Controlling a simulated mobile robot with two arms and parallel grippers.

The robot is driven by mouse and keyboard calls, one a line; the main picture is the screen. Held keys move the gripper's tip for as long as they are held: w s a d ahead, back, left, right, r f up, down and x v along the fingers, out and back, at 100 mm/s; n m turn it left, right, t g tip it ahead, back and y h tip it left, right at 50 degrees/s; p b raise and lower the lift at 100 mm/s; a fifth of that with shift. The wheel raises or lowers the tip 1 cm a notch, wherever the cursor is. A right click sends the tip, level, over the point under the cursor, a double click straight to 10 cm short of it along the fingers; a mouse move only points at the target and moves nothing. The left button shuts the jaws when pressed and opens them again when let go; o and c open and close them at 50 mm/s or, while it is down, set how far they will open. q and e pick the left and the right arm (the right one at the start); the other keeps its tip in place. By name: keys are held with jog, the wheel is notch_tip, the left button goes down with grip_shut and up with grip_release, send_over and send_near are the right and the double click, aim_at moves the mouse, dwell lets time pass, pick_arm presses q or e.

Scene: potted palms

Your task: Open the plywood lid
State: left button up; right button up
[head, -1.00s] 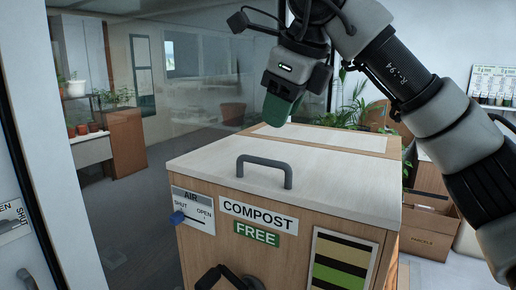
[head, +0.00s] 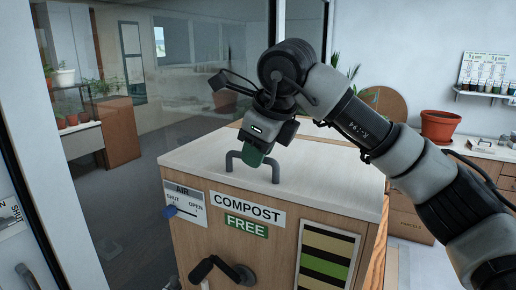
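The plywood lid (head: 325,190) is a pale flat panel lying closed on top of the wooden compost box (head: 290,237). A grey bar handle (head: 275,173) stands up from the lid near its front edge. My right gripper (head: 253,158) is down at the handle, with its green fingertip in front of the bar's middle. The near finger hides part of the bar. I cannot tell whether the fingers are closed on it. My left gripper is out of view.
The box front carries an air slider (head: 170,211) with a blue knob, a black crank (head: 215,270) and a striped panel (head: 328,257). A glass wall stands left. A terracotta pot (head: 440,126) and a wooden counter (head: 497,160) are at the right.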

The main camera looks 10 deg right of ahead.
grip_shut()
jog(key=shift+r, duration=0.1)
jog(key=w+d+r+p, duration=0.2)
jog(key=w+r+p, duration=0.1)
jog(key=r, duration=0.3)
jog(key=w+d+r+p, duration=0.3)
jog(key=w+r+p, duration=0.1)
jog(key=r, duration=0.3)
jog(key=shift+w, duration=0.1)
